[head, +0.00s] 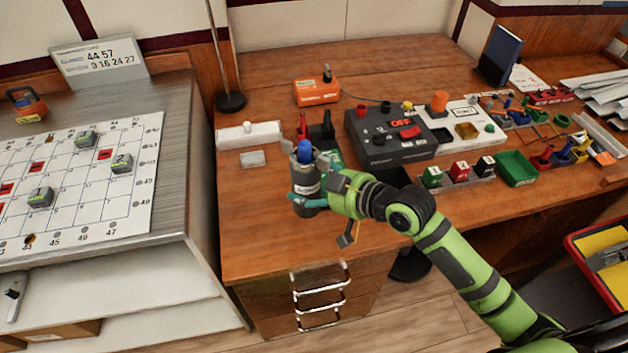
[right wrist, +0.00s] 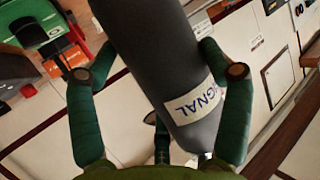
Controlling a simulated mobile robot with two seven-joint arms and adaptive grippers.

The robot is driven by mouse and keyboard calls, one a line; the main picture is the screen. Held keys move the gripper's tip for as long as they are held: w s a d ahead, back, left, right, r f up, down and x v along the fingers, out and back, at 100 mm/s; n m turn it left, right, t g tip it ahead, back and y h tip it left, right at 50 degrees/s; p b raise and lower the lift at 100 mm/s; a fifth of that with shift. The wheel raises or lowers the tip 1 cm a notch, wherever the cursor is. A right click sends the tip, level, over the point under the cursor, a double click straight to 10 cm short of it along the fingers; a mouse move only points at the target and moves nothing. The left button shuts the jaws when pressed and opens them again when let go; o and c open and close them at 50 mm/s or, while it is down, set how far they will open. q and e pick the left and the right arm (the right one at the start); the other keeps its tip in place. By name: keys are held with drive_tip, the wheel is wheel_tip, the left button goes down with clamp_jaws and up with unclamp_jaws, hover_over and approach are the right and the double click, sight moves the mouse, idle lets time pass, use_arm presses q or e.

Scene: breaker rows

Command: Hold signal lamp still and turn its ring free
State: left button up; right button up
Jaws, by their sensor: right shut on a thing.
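The signal lamp (head: 304,178) is a dark grey cylinder with a pale label and a blue top, near the left front of the wooden desk. My right gripper (head: 304,200) is shut around its lower body. In the right wrist view the lamp (right wrist: 155,45) runs between the green fingers, with its "SIGNAL" label near the right finger. I cannot tell whether the lamp's base touches the desk. I cannot make out the ring clearly. My left gripper is not in view.
Behind the lamp stand a dark holder (head: 321,133) and a white block (head: 248,135). A dark control box (head: 385,140) is to the right, with small coloured blocks (head: 460,172) and a green tray (head: 516,168) beyond. The desk's left front is clear.

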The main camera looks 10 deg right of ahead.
drive_tip(key=shift+w+a+f+b, duration=0.4)
drive_tip(key=shift+w+a+f, duration=0.05)
drive_tip(key=shift+a+f, duration=0.3)
drive_tip(key=shift+w+a+f+b, duration=0.35)
drive_tip(key=shift+w+a+f, duration=0.15)
drive_tip(key=shift+a+f, duration=0.25)
drive_tip(key=shift+w+a+f+b, duration=0.4)
drive_tip(key=shift+w+a+f, duration=0.05)
drive_tip(key=shift+a+f, duration=0.3)
drive_tip(key=shift+w+a+f+b, duration=0.5)
drive_tip(key=shift+a+f+b, duration=0.1)
drive_tip(key=shift+a+f, duration=0.25)
drive_tip(key=shift+w+a+f+b, duration=0.45)
drive_tip(key=shift+a+f+b, duration=0.15)
drive_tip(key=shift+a+f, duration=0.2)
drive_tip(key=shift+w+a+f+b, duration=0.55)
drive_tip(key=shift+a+f, duration=0.2)
drive_tip(key=shift+f, duration=0.15)
drive_tip(key=shift+f, duration=0.1)
drive_tip(key=shift+f, duration=0.1)
idle(0.4)
drive_tip(key=shift+s+f, duration=0.1)
drive_tip(key=shift+f, duration=0.05)
idle(0.7)
drive_tip(key=o, duration=1.6)
